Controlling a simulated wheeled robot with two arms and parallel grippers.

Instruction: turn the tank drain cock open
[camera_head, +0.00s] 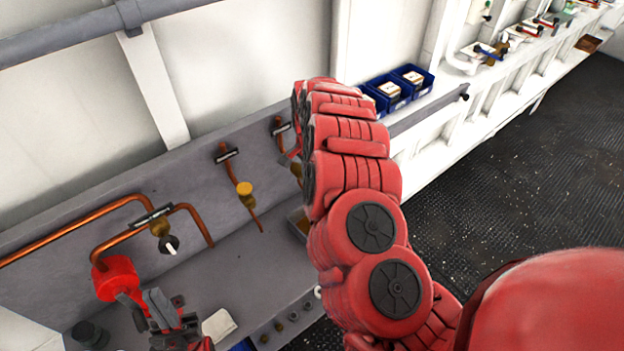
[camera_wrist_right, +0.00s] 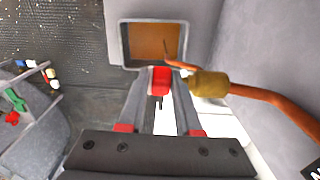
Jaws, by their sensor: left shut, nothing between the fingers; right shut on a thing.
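In the right wrist view a brass cock body (camera_wrist_right: 208,84) sits on a copper pipe (camera_wrist_right: 262,95). A red grip (camera_wrist_right: 160,80), seemingly the cock's handle, lies between the fingertips of my right gripper (camera_wrist_right: 160,96), which is shut on it. A thin copper spout bends up from the cock towards a grey-rimmed tray (camera_wrist_right: 126,45) with a brown inside. In the head view my red right arm hides the right gripper and most of this cock.
Another brass fitting (camera_head: 245,190) hangs on a copper pipe left of my right arm. Blue bins (camera_head: 388,95) stand behind the arm. Dark floor (camera_head: 520,170) is open at right.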

